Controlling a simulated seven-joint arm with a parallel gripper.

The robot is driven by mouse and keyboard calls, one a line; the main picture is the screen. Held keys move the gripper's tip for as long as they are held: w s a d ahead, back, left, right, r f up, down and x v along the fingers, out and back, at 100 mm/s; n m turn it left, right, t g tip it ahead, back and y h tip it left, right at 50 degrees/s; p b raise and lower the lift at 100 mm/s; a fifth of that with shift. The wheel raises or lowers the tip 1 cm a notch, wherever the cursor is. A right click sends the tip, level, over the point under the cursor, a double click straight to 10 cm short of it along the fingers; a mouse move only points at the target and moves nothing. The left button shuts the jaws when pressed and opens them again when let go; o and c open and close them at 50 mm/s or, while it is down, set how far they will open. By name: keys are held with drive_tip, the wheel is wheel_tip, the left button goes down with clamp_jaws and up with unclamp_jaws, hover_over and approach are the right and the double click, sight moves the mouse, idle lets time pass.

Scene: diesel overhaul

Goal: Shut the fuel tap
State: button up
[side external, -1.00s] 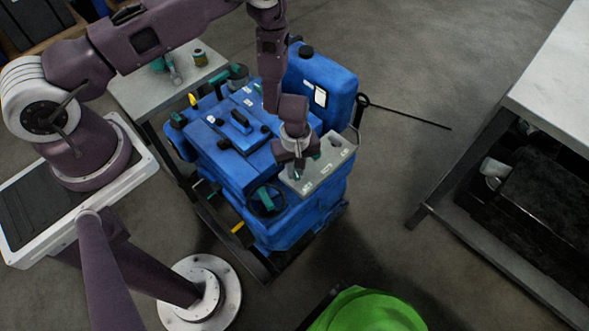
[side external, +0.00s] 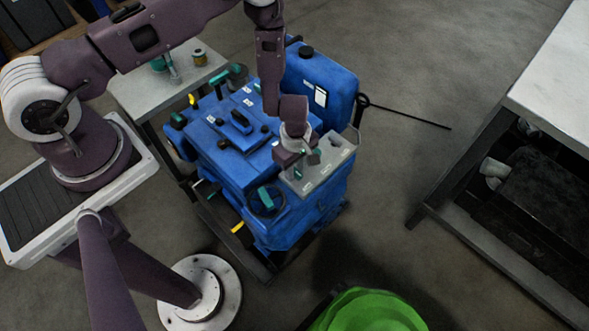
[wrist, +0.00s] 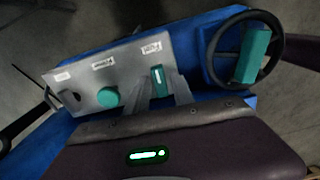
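The grey control panel (side external: 325,171) sits on the front right corner of the blue engine. In the wrist view, the same panel (wrist: 124,57) carries a round teal knob (wrist: 108,96) and, right of it, a teal tap lever (wrist: 158,76) below a small white label. The lever lies lengthwise in line with the picture's height. My gripper (side external: 302,168) is low over the panel. In the wrist view my gripper (wrist: 163,90) has its grey fingers apart, one on each side of the lever. Whether either finger touches it is unclear.
A black handwheel (wrist: 284,48) with a teal grip (wrist: 252,54) stands close right of the fingers in the wrist view. A blue canister (side external: 318,85) stands behind the panel. A workbench (side external: 555,95) is at right and a green object (side external: 368,310) at the front.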

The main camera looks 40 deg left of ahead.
drive_tip(key=shift+o, duration=0.2)
drive_tip(key=shift+r, duration=0.1)
drive_tip(key=shift+r, duration=2.65)
drive_tip(key=shift+r, duration=2)
